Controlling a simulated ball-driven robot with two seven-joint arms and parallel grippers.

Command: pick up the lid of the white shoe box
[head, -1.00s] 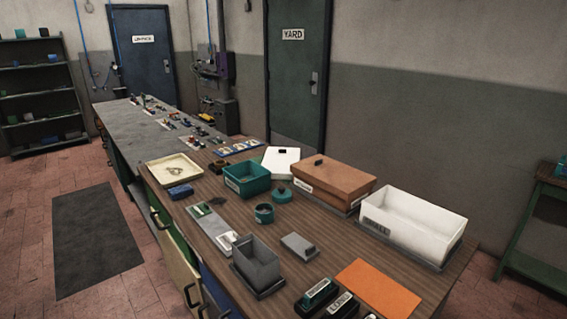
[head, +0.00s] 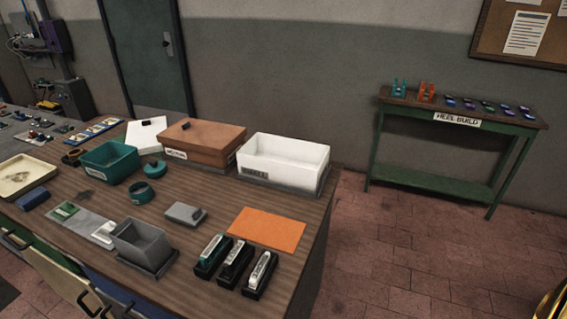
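The white shoe box (head: 266,171) stands open at the right back of the wooden workbench, on a dark base, with a label on its front. A flat white lid (head: 140,139) with a small black knob lies at the back left of the bench, behind the teal box and left of the brown box. The brown box separates it from the white box. Neither of my gripper fingertips is in view.
The brown box (head: 205,144) has its lid on. A green side table (head: 455,122) stands right, beyond clear floor.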

